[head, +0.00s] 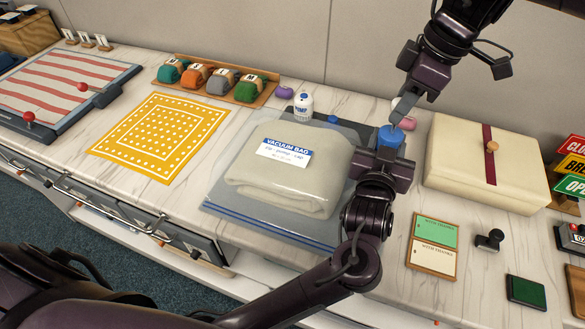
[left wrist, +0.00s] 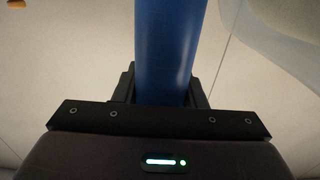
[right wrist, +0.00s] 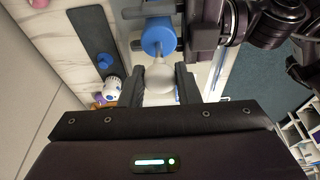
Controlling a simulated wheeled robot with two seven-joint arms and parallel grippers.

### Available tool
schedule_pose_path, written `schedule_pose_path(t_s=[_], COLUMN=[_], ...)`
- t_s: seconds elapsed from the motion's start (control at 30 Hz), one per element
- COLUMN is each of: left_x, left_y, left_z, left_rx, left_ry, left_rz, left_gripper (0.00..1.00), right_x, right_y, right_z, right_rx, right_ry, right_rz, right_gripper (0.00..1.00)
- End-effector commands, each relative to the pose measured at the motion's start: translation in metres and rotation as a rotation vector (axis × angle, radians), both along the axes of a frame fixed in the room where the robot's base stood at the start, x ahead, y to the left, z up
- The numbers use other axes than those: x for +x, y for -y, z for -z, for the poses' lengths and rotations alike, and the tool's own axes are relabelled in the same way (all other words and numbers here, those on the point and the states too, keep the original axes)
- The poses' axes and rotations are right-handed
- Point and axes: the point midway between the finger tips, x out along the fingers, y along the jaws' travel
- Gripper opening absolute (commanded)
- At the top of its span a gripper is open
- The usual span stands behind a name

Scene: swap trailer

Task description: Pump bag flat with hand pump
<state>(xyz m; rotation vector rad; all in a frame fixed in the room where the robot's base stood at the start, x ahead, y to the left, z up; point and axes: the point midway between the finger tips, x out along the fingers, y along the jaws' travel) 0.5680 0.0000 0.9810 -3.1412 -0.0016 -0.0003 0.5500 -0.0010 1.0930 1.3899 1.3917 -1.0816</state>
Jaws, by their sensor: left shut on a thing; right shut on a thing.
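The clear vacuum bag (head: 218,190) lies on the counter with a folded cream blanket inside, puffed up, with a blue and white label (head: 286,152) on top. The blue pump (head: 390,137) stands at the bag's right side. My left gripper (head: 387,150) is shut around its blue body, which fills the left wrist view (left wrist: 168,50). My right gripper (head: 399,116) comes down from above. In the right wrist view it is shut on the pump's white handle (right wrist: 160,78), just beyond the blue body (right wrist: 157,37). The pump's lower end is hidden.
A cream box (head: 470,165) with a dark red strap is close on the right. A yellow patterned cloth (head: 160,137) lies left.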

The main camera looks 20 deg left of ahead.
Motion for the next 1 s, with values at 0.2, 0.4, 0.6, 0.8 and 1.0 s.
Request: schedule_pose_path(t_s=[0.2, 0.4, 0.6, 0.8, 1.0], left_x=[0.0, 0.0, 0.0, 0.0, 0.0], left_y=[0.0, -0.001, -0.001, 0.0, 0.0], left_z=[0.002, 0.002, 0.002, 0.002, 0.002], left_rx=[0.001, 0.001, 0.001, 0.001, 0.001], left_ry=[-0.004, -0.004, -0.005, -0.004, -0.004], left_rz=[-0.001, -0.001, -0.001, -0.001, 0.0], left_gripper=[0.07, 0.07, 0.07, 0.07, 0.07], right_x=[0.0, 0.001, 0.0, 0.0, 0.0], right_y=[-0.001, -0.001, -0.001, 0.0, 0.0], right_z=[-0.019, -0.036, -0.05, -0.038, -0.013], right_rx=[0.002, 0.002, 0.001, 0.001, 0.001], right_ry=[0.003, 0.003, 0.003, -0.003, -0.004], right_rz=[-0.001, 0.001, 0.001, -0.002, -0.001], right_gripper=[0.16, 0.16, 0.16, 0.16, 0.16])
